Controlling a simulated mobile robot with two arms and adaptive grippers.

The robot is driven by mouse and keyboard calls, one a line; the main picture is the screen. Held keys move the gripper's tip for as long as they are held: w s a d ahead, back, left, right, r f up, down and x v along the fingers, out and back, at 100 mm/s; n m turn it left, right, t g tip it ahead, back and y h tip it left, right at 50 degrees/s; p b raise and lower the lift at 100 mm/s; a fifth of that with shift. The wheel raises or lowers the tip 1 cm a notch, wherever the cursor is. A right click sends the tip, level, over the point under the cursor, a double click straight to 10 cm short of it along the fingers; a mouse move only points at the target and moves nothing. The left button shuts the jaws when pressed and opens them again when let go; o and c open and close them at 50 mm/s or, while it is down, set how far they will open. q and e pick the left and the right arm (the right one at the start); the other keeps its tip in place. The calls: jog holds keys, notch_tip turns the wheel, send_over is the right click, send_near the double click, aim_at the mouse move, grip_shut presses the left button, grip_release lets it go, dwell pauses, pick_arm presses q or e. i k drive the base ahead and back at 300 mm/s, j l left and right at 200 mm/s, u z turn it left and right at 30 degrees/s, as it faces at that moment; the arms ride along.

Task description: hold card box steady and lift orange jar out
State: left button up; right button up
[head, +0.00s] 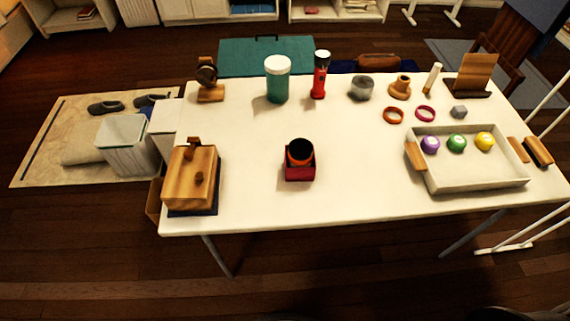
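A small dark red card box (300,174) stands upright near the front middle of the white table. An orange jar (298,159) with a dark rim and dark interior sits in the box, its upper part rising above the box's edge. The jar's lower part is hidden inside the box. Neither of my grippers shows in the head view, and nothing touches the box or jar.
A wooden box (190,178) stands at the table's front left. A pale tray (470,182) with purple, green and yellow round items is at right. A teal jar (277,86) and red flashlight (319,80) stand behind. The table (350,200) is clear around the card box.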

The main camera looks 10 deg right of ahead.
aim_at(300, 150)
jog(key=k, duration=1)
